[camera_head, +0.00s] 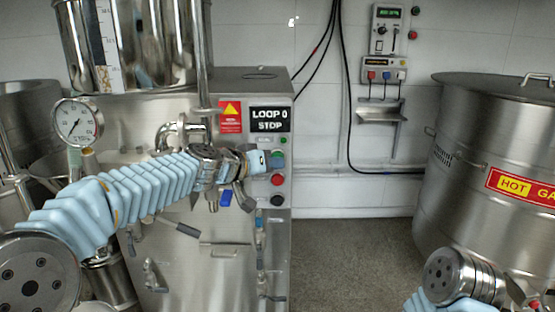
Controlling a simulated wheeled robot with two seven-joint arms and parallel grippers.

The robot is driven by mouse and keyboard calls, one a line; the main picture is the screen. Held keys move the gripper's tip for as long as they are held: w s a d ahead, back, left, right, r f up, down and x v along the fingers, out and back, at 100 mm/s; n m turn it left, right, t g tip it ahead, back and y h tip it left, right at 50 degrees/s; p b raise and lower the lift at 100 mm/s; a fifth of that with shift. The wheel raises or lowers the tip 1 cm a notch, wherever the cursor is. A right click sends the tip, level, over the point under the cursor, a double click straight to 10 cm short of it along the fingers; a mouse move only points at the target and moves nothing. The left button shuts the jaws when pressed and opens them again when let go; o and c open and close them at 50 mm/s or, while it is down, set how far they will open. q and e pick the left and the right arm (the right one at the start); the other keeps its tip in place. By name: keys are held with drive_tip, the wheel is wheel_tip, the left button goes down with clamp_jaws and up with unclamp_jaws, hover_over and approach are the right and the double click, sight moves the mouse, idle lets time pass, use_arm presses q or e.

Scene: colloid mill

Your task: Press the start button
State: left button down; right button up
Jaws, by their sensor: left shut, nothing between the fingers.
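The mill's control panel is on the right front of the steel machine (215,255), below a black display (270,119) reading "LOOP 0 STOP". A green button (278,159) sits above a red button (277,180) and a black knob (277,200). My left gripper (260,160) is shut and empty, its tip right beside the green button. I cannot tell whether it touches the button. My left arm covers part of the machine front. My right gripper (516,291) is low at the right, partly cut off, and its jaws are unclear.
A pressure gauge (76,122) and a steel hopper (140,45) are at the left. A large "HOT" labelled vessel (470,130) stands at the right. A wall box (386,30) and sockets hang behind. The floor (350,250) between machine and vessel is clear.

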use_arm(q)
drive_tip(key=shift+w, duration=0.45)
idle(0.4)
idle(0.3)
drive_tip(key=shift+s+b, duration=0.45)
drive_tip(key=shift+s, duration=0.45)
drive_tip(key=s+b, duration=0.1)
drive_tip(key=s, duration=0.4)
drive_tip(key=shift+b, duration=0.35)
